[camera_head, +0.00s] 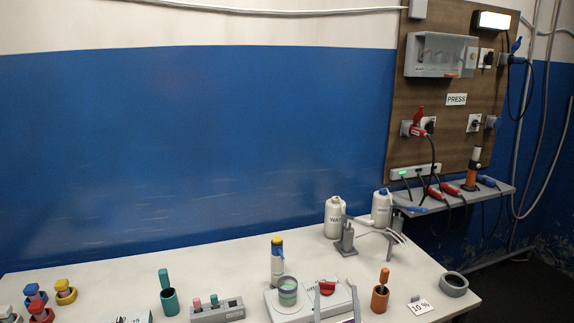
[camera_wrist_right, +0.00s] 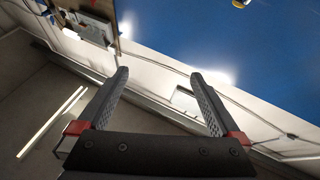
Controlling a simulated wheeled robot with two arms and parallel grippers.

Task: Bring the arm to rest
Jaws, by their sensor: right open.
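My right gripper (camera_head: 335,284) shows at the bottom edge of the head view as two grey fingers. They appear in front of a white device with a red switch (camera_head: 327,288). In the right wrist view the gripper (camera_wrist_right: 160,73) is open, its two dark ridged fingers well apart with nothing between them. The rest of the right arm is out of the head view. My left gripper is in neither view.
The white table (camera_head: 225,262) holds a green cup (camera_head: 169,301), an orange cup (camera_head: 380,298), a tape roll (camera_head: 454,284) and white bottles (camera_head: 333,217). Colored stoppered items (camera_head: 65,292) stand at left. A wooden panel (camera_head: 455,130) with sockets hangs at right.

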